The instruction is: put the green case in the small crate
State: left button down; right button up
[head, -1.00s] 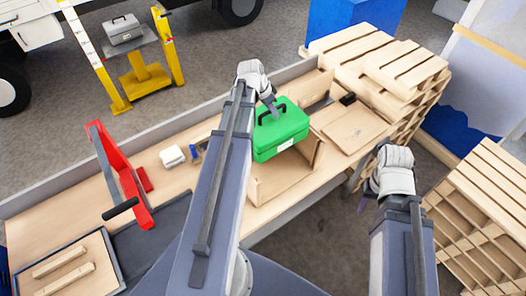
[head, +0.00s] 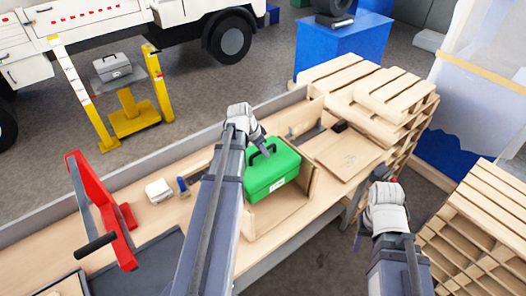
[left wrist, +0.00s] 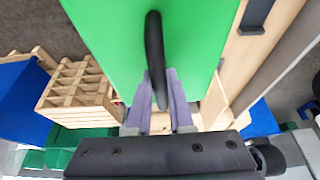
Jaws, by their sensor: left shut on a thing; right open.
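The green case (head: 270,174) has a black handle on top and a white label on its front. It is at the small wooden crate (head: 301,198) on the bench, over or inside its open top; I cannot tell whether it touches the crate floor. My left gripper (head: 262,150) is shut on the case's handle. In the left wrist view the green case (left wrist: 110,40) fills the top, with its black handle (left wrist: 154,60) between the fingers (left wrist: 160,98). My right gripper (head: 366,232) is open and empty, to the right of the bench, its fingers mostly hidden.
A red lever tool (head: 104,212), a white block (head: 158,190) and a small blue item (head: 183,186) are on the bench to the left. A wooden board (head: 345,152) lies right of the crate. Stacked pallets (head: 385,95) stand behind; a grey case (head: 112,68) sits on a yellow stand.

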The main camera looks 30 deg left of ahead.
aim_at(253, 155)
pick_arm(q)
jog(key=shift+f+b, duration=4.55)
jog(key=shift+f, duration=0.5)
pick_arm(e)
notch_tip(253, 155, down, 10)
pick_arm(q)
jog(key=shift+f+b, duration=0.6)
pick_arm(e)
jog(key=shift+f, duration=0.65)
pick_arm(q)
jog(key=c, duration=0.8)
grip_release()
jog(key=shift+r, duration=0.1)
pick_arm(e)
jog(key=shift+r, duration=0.1)
pick_arm(q)
jog(key=shift+r+p, duration=0.75)
jog(key=shift+p, duration=0.1)
jog(key=p+v, duration=1)
jog(key=v, duration=0.1)
jog(key=shift+s+r+p, duration=0.3)
jog(key=shift+p, duration=0.05)
pick_arm(e)
notch_tip(253, 155, up, 12)
pick_arm(q)
jog(key=shift+f, duration=0.1)
